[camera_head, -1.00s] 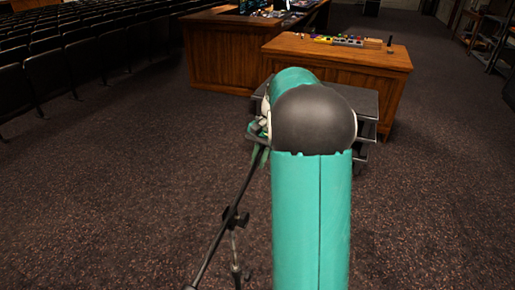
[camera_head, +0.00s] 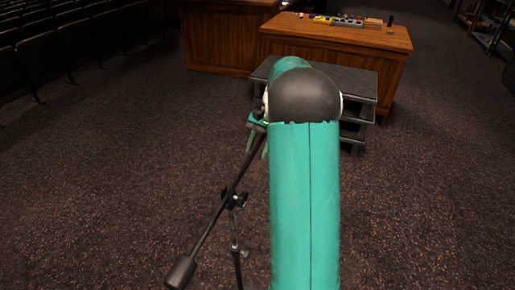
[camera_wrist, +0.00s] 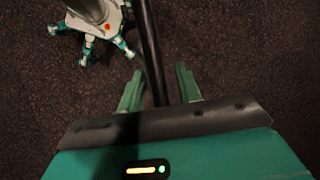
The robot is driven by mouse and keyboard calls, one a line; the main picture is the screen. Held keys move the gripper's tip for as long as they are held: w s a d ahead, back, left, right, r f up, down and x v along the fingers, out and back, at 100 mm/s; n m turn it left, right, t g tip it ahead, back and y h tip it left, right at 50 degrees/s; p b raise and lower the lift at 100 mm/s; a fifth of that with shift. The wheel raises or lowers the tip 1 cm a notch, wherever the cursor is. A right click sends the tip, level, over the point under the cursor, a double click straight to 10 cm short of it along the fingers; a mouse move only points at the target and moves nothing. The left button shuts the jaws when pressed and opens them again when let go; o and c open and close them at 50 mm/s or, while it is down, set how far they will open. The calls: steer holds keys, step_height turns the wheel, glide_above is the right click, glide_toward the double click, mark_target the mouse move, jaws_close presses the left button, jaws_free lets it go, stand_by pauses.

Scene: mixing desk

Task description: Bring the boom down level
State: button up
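The boom (camera_head: 213,227) is a thin dark bar on a slim stand (camera_head: 236,240). It is tilted, running from a black cylindrical weight (camera_head: 181,272) at the lower left up past the clamp (camera_head: 234,199) to my gripper (camera_head: 260,139). Its far end is hidden behind my arm. In the wrist view the boom (camera_wrist: 150,45) passes between the two green fingers of my gripper (camera_wrist: 159,88). The fingers are apart, with a visible gap on each side of the bar.
A low dark stepped platform (camera_head: 350,82) stands beyond my arm, in front of a wooden desk (camera_head: 330,50) with small coloured items on top. Another wooden desk (camera_head: 215,40) is behind it to the left. Rows of dark seats (camera_head: 60,50) line the left. The carpet around is clear.

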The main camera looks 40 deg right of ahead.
steer(key=v, duration=1.3)
steer(key=shift+d+r, duration=0.15)
steer(key=shift+r, duration=0.25)
